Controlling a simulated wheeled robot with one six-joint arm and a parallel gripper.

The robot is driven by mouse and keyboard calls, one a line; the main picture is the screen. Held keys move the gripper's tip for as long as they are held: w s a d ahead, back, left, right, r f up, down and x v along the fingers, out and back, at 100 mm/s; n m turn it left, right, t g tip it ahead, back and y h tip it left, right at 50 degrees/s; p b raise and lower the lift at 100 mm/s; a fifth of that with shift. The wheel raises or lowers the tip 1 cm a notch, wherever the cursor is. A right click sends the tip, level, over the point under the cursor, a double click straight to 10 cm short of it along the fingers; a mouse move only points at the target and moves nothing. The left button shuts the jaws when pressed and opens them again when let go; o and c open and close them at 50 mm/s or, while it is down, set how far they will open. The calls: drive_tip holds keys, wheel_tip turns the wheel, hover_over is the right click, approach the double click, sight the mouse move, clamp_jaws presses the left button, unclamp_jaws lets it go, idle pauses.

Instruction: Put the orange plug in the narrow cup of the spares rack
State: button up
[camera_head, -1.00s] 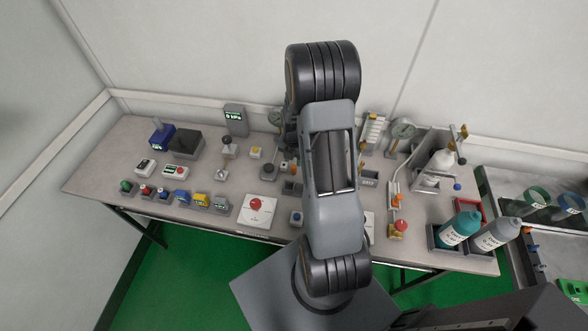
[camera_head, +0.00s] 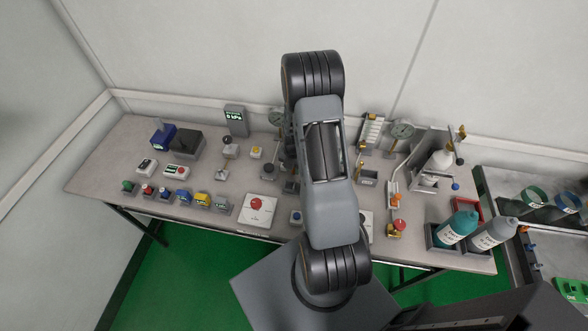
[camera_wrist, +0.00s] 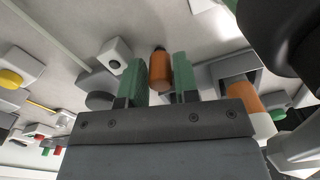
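An orange plug (camera_wrist: 160,72) with a dark end stands between the two green fingers of my gripper (camera_wrist: 160,78) in the wrist view.
A yellow button box (camera_wrist: 12,80) and a white block with a black knob (camera_wrist: 114,54) lie to the left in the wrist view. In the head view, a red button (camera_head: 256,202), a teal bottle (camera_head: 457,229) and a grey bottle (camera_head: 492,234) stand on the crowded bench.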

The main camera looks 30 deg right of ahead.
clamp_jaws()
